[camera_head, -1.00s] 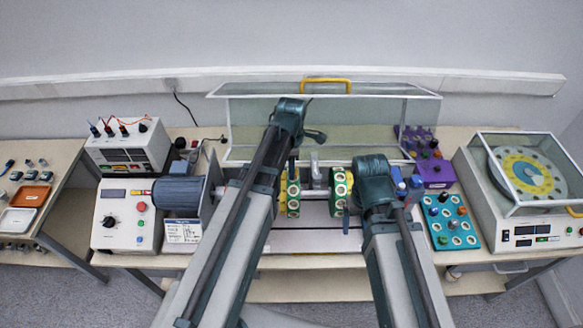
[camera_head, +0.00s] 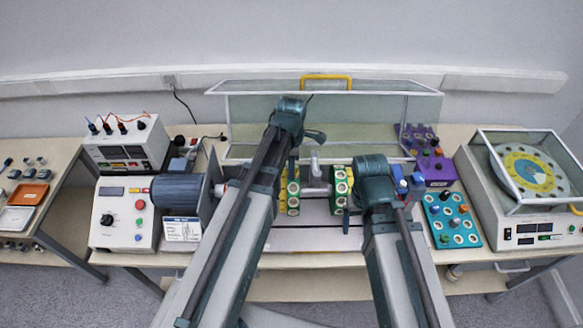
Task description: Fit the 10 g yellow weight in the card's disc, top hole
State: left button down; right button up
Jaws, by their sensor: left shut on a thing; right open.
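Two green discs with pale yellow-ringed holes stand on the machine's shaft: a left disc (camera_head: 293,200) and a right disc (camera_head: 339,182). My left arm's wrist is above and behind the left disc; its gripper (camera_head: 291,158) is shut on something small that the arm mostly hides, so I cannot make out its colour. My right gripper (camera_head: 347,203) is open beside the right disc, partly hidden by its own wrist. A white card (camera_head: 182,230) is below the motor; its print is too small to read. I cannot pick out the 10 g yellow weight.
A clear guard with a yellow handle (camera_head: 327,77) stands open behind the shaft. The motor (camera_head: 177,191) is left of the discs. To the right are a teal weight tray (camera_head: 438,239), a purple rack (camera_head: 436,174) and a balance with a clear cover (camera_head: 523,232).

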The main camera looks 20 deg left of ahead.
pick_arm(q)
jog(key=shift+f, duration=0.15)
jog(key=shift+c, duration=2.2)
grip_release()
notch_tip(320, 180, up, 14)
jog(key=p, duration=1.3)
jog(key=shift+p, duration=0.35)
jog(key=shift+f, duration=0.1)
jog(key=s+d+f+m+b, duration=0.3)
jog(key=s+f+m+b, duration=0.1)
jog(key=f+m+b, duration=0.3)
jog(key=s+d+f+m+b, duration=0.4)
jog(key=s+f+m+b, duration=0.1)
jog(key=f+m+b, duration=0.3)
jog(key=s+d+f+m+y+b, duration=0.1)
jog(key=s+d+f+m+b, duration=0.3)
jog(key=f+m+b, duration=0.3)
jog(key=s+m, duration=0.1)
jog(key=m, duration=0.2)
jog(key=shift+f+b, duration=0.2)
jog(key=shift+b, duration=0.1)
